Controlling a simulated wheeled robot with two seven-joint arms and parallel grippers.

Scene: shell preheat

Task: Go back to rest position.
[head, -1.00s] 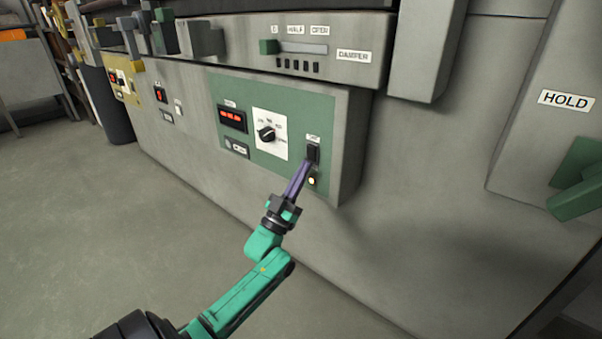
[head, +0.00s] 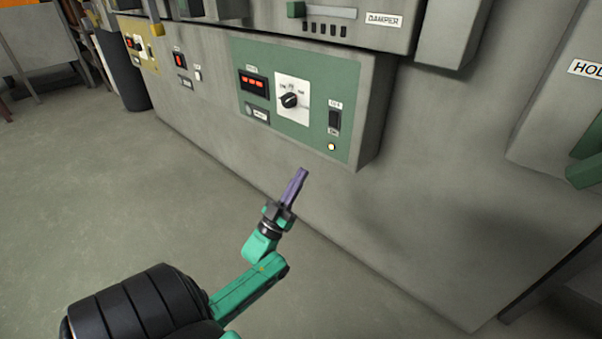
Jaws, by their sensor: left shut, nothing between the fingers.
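My left gripper (head: 302,173) has purple fingers that are shut with nothing between them. It points up toward the control panel and stands apart from it, below and left of the rocker switch. The green control panel (head: 318,79) carries a red lit display (head: 253,83), a black rotary knob (head: 289,100) on a white plate, a black rocker switch (head: 334,121) and a small lit lamp (head: 331,147). My right gripper is not in view.
The grey machine wall (head: 430,170) runs behind the panel. A damper slider (head: 297,9) is above, and a green handle (head: 585,170) is at the right by the HOLD label. A dark cylinder (head: 125,75) stands far left. The floor (head: 110,190) at left is clear.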

